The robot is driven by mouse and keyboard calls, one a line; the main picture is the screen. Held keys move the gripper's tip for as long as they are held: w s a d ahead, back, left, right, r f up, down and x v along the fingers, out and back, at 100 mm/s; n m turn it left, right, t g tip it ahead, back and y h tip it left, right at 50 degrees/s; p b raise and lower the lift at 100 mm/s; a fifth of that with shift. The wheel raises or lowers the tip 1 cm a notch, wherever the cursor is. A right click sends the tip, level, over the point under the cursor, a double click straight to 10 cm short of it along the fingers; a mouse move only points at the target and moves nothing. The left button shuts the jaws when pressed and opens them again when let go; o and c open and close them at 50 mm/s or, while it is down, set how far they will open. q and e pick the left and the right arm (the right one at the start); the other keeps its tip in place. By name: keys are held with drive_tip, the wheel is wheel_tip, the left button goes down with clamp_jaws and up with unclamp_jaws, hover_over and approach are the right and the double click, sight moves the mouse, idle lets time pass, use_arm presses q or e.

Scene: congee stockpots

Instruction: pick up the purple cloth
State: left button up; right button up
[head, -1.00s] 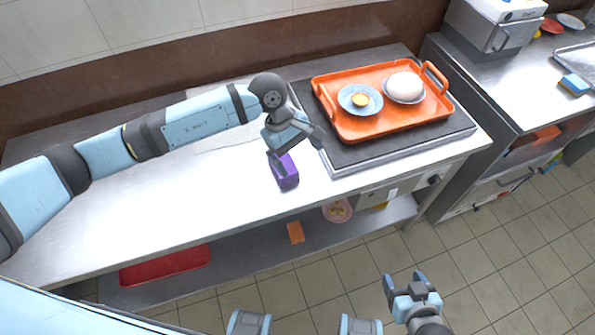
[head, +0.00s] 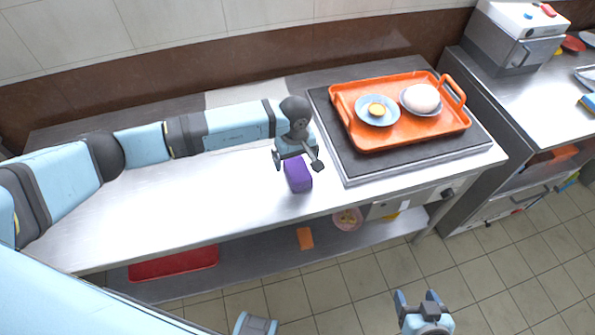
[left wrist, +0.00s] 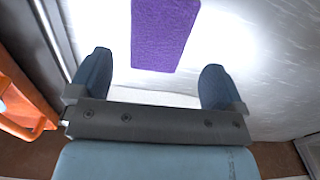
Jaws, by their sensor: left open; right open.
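The purple cloth (head: 298,177) is a small block-shaped bundle on the steel counter, left of the dark griddle plate. It also shows in the left wrist view (left wrist: 164,32), at the top, ahead of and between the fingertips. My left gripper (head: 299,165) is open and empty just behind the cloth, apart from it. Its two fingers show in the left wrist view (left wrist: 155,80) with bare counter between them. My right gripper (head: 417,297) is open and empty, low at the bottom right over the floor, far from the cloth.
An orange tray (head: 345,122) with two dishes stands on the dark griddle plate (head: 350,170) right of my left gripper. A red tray (head: 173,264) and an orange item (head: 305,238) lie on the lower shelf. The counter (head: 215,195) left of the cloth is clear.

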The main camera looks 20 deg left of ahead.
sight(298, 168)
use_arm(q)
drive_tip(key=f, duration=0.4)
drive_tip(key=shift+s+d+f+p, duration=0.15)
drive_tip(key=shift+s+d+p, duration=0.05)
drive_tip(key=shift+d+p, duration=0.2)
drive_tip(key=c, duration=1)
wheel_tip(298, 168, up, 20)
drive_tip(key=shift+r+b, duration=0.1)
drive_tip(key=shift+b, duration=1.15)
